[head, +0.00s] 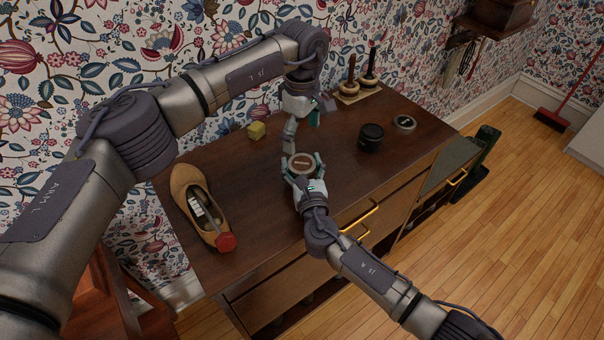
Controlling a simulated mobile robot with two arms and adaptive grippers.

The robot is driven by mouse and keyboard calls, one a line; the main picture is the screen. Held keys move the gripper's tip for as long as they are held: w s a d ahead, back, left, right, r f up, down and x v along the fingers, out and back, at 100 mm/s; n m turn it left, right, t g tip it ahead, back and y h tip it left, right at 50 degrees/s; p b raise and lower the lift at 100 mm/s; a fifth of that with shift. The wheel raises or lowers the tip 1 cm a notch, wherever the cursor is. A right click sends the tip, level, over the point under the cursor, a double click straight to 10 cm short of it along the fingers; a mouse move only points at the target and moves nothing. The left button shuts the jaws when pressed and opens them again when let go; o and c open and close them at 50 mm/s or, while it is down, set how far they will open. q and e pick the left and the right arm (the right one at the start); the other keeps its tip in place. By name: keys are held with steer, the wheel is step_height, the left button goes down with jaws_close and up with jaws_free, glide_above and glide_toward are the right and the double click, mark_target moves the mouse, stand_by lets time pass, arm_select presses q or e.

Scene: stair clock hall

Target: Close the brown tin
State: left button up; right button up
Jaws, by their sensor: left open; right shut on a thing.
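The brown tin (302,164) stands on the dark wooden dresser top, near its front edge. A round brown top with a pale label faces up; I cannot tell whether it is seated fully on the tin. My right gripper (303,168) is shut around the tin from the front, with fingers on both sides hiding most of its wall. My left gripper (302,130) is open and empty, just behind and above the tin, pointing down.
A yellow block (256,130) is behind. A black jar (371,138), a flat round disc (405,122) and two spindles on a board (358,93) stand at right.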

jaws_close()
arm_select(q)
steer(key=n, duration=0.3)
steer(key=shift+n, duration=0.4)
steer(key=n, duration=0.4)
steer(key=shift+d, duration=0.1)
steer(key=n, duration=0.5)
steer(key=shift+r, duration=0.1)
steer(key=n, duration=1.6)
steer(key=shift+r+n, duration=0.1)
steer(key=shift+n, duration=0.3)
steer(key=n, duration=0.4)
steer(key=shift+n, duration=0.4)
steer(key=n, duration=0.6)
